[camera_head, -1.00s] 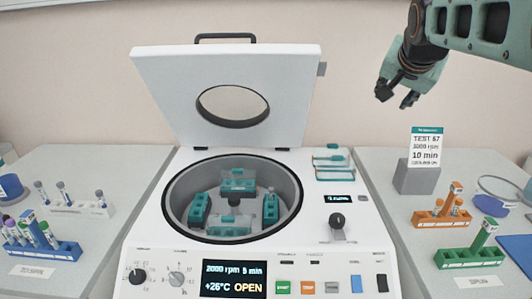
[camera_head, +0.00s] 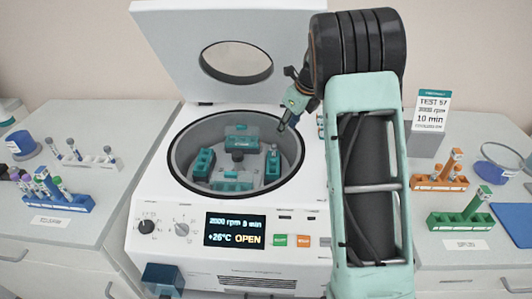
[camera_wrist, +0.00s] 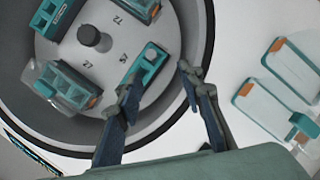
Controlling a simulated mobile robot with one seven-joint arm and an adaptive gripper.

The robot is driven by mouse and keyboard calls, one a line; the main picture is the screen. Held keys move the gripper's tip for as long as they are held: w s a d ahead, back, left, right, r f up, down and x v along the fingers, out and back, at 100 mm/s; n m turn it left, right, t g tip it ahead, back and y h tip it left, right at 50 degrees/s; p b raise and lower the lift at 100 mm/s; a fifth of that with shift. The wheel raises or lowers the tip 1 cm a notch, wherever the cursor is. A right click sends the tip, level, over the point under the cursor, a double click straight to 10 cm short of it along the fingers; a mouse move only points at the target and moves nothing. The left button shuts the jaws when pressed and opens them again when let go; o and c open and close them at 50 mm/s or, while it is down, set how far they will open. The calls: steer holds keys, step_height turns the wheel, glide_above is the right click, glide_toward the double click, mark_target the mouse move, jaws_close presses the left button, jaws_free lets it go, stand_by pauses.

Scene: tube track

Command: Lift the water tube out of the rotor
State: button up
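The centrifuge lid stands open over the round bowl with the rotor (camera_head: 250,167). A teal bucket (camera_head: 272,168) at the rotor's right side holds one tube with a pale grey cap (camera_head: 273,149), which looks like the water tube. In the wrist view this bucket (camera_wrist: 134,76) and the round cap (camera_wrist: 151,52) lie just beyond my fingertips. My gripper (camera_wrist: 158,77) is open and empty, its fingers apart. In the head view my gripper (camera_head: 286,122) hangs above the bowl's right rim, tilted down. The tube's body is hidden inside the bucket.
Other teal buckets (camera_head: 203,164) sit around the rotor hub (camera_head: 238,156). The open lid (camera_head: 236,62) rises behind the bowl. Racks with tubes stand left, including a blue rack (camera_head: 60,203), and right, an orange (camera_head: 440,184) and a green rack (camera_head: 464,221). My arm hides the centrifuge's right side.

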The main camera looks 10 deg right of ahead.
mark_target(275, 146)
steer(key=shift+m, duration=0.6)
steer(key=x, duration=0.4)
steer(key=a+x, duration=0.1)
steer(key=x, duration=0.2)
steer(key=shift+s, duration=0.25)
steer(key=shift+y, duration=0.3)
steer(key=shift+p+x, duration=0.3)
steer(key=shift+x, duration=2.4)
steer(key=shift+a, duration=0.1)
jaws_close()
